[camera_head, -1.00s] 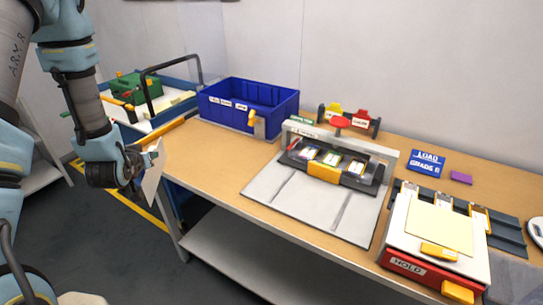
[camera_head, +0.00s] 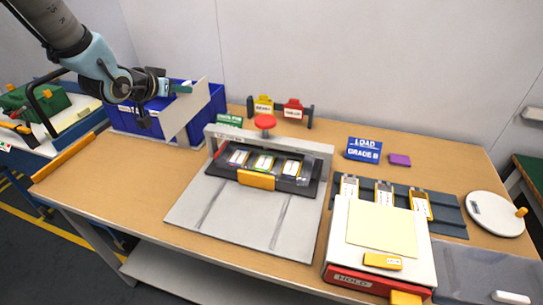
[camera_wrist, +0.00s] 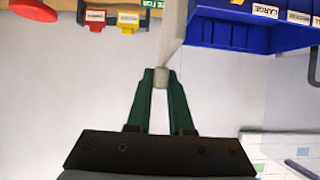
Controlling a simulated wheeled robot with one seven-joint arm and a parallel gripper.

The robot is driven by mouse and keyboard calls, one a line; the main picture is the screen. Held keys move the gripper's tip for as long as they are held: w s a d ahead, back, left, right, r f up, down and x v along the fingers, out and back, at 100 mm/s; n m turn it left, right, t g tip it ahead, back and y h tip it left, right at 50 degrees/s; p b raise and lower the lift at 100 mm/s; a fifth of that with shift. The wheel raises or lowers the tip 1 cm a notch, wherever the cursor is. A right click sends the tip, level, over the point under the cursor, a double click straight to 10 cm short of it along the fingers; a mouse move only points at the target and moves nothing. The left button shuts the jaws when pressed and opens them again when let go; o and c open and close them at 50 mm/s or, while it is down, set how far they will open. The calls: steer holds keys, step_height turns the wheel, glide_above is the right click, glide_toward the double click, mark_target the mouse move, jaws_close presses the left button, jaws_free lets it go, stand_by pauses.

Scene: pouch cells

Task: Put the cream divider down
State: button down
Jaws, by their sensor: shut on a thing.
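The cream divider (camera_head: 186,112) is a thin pale sheet, raised and tilted, in front of the right part of the blue bin (camera_head: 216,98) in the head view. My gripper (camera_head: 184,88) is shut on its upper part. In the wrist view the green fingers (camera_wrist: 160,78) close on the divider (camera_wrist: 172,35), which shows nearly edge-on. Whether its lower edge touches anything is unclear. Another cream sheet (camera_head: 382,229) lies flat on the white top of the red HOLD box (camera_head: 350,281).
A grey press-like fixture (camera_head: 240,217) with three cells and a red knob stands mid-table. A rack with yellow and red tags (camera_head: 283,109), a LOAD GRADE B sign (camera_head: 363,150) and a round white plate (camera_head: 494,214) stand around. The table's left front (camera_head: 125,190) is clear.

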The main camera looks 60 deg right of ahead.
steer(key=shift+d, duration=0.2)
step_height(320, 180, down, 18)
steer(key=b, duration=1.2)
steer(key=shift+b, duration=0.3)
steer(key=shift+f, duration=0.15)
steer(key=c, duration=0.8)
jaws_free()
